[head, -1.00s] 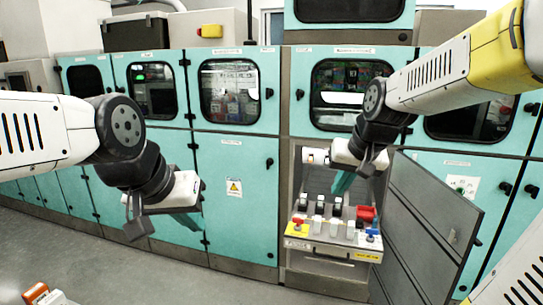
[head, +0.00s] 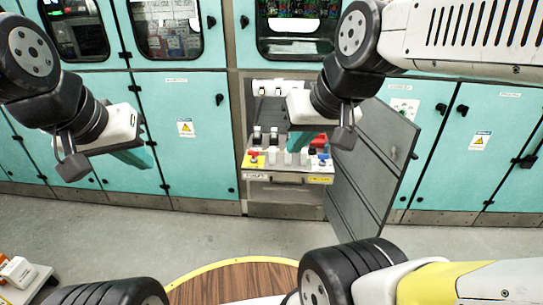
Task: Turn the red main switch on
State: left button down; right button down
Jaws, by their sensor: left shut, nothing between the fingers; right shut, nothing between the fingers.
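An open cabinet bay holds a pull-out panel (head: 262,178) with switches on it. A red switch on a yellow base (head: 253,156) stands at the panel's left front. A larger red block (head: 319,141) and a blue switch (head: 323,160) are at the right end. I cannot tell for certain which red part is the main switch. My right gripper (head: 294,147) is shut and empty, pointing down over the middle of the panel. Its teal fingers overlap the white switches; contact cannot be told. My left gripper (head: 142,160) is shut and empty, well left of the panel, before a closed cabinet door.
The bay's grey door (head: 372,150) stands open to the right, close to my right arm. Teal cabinets (head: 185,165) line the back. A round wooden top with a yellow rim (head: 228,275) is at the bottom. Grey floor (head: 190,232) lies between.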

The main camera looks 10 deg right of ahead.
aim_at(253, 154)
jog(key=i+j+z, duration=0.25)
jog(key=z, duration=0.2)
jog(key=i+j+z, duration=0.2)
jog(key=j+z, duration=0.25)
jog(key=i+j, duration=0.15)
jog(key=j, duration=0.25)
jog(key=i+j+z, duration=0.1)
jog(key=j, duration=0.3)
jog(key=i+j+z, duration=0.1)
jog(key=j, duration=0.3)
jog(key=i+j, duration=0.25)
jog(key=j, duration=0.15)
jog(key=i+j+z, duration=0.1)
jog(key=j, duration=0.3)
